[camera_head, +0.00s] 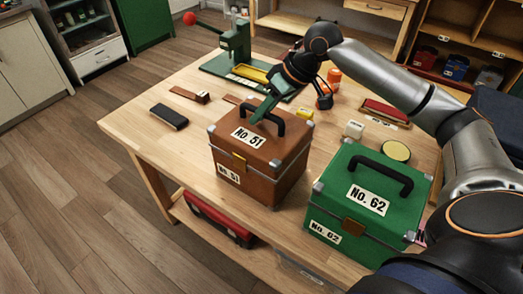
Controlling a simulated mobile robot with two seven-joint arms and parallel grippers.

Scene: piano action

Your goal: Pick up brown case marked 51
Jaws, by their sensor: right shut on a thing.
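The brown case (230,172) marked No. 51 sits near the middle of the wooden table, with metal corners and a dark handle on its lid. My right gripper (262,112) comes down from above and behind and is shut on the case's handle (279,118). Its fingers partly cover the handle. The case looks upright; I cannot tell whether its base touches the table. My left gripper is not in the picture.
A green case (336,208) marked No. 62 stands close to the right. A green press (236,45) with a red knob is at the back. A dark block (169,117) lies at left. A red box (215,217) sits on the shelf below. The table's left front (160,140) is clear.

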